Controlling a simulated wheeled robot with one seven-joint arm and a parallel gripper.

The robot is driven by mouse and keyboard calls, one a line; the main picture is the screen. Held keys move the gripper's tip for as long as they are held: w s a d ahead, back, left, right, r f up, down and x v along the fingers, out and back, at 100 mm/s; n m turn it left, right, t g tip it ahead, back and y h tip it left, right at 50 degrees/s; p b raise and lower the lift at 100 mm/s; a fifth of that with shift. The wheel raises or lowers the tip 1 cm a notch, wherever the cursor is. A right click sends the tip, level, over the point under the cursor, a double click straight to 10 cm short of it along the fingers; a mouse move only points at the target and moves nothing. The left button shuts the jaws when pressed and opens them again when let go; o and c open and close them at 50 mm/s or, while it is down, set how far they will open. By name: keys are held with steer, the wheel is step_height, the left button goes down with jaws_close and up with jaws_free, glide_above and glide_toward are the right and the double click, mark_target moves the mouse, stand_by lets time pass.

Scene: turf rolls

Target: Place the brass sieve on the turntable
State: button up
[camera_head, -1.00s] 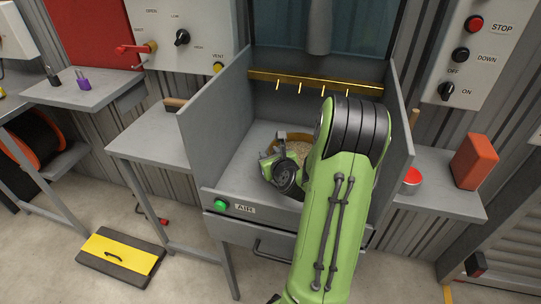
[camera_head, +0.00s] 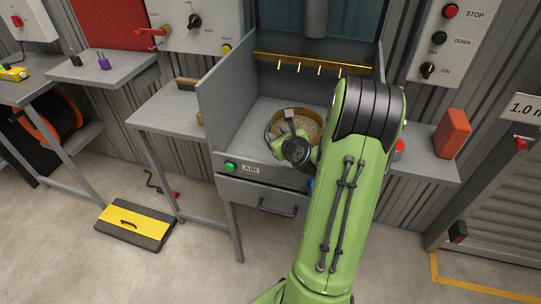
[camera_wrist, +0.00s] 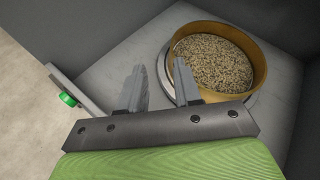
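The brass sieve (camera_wrist: 257,68), a round golden ring filled with tan grains, sits inside the grey booth; it also shows in the head view (camera_head: 316,118). A pale grey disc (camera_wrist: 163,78), seemingly the turntable, shows beneath the sieve around its near and left edge. My gripper (camera_wrist: 160,66) is open at the sieve's left side. Its right finger overlaps the sieve's near-left wall and its left finger is outside, apart from the wall. In the head view my gripper (camera_head: 281,124) is beside the sieve, and my arm hides the booth's right part.
The booth's left wall (camera_head: 228,100) stands close to my gripper, with a brass bar (camera_head: 300,64) at the back. A green AIR button (camera_head: 230,167) is on the front. An orange block (camera_head: 453,133) stands on the right shelf. A yellow-and-black step (camera_head: 133,222) lies on the floor.

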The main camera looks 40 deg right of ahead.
steer(key=w+a+r+n+g+y, duration=0.1)
steer(key=a+r+n+y, duration=0.1)
steer(key=a+n, duration=0.4)
steer(key=w+a+r+n+y, duration=0.2)
steer(key=a+n, duration=0.3)
steer(key=a, duration=0.1)
steer(key=s+a+r+n+g+y, duration=0.1)
steer(key=s+a+r+n, duration=0.15)
steer(key=a+n, duration=0.35)
steer(key=s+a+r+n+g, duration=0.1)
steer(key=s+a+r+n, duration=0.1)
steer(key=s+a+n, duration=0.3)
steer(key=s+a+r+n+g, duration=0.1)
steer(key=s+a+n, duration=0.3)
steer(key=s+n, duration=0.4)
steer(key=s+a+r+n+g, duration=0.1)
steer(key=s+a+n, duration=0.3)
steer(key=s+n, duration=0.4)
steer(key=shift+g, duration=0.8)
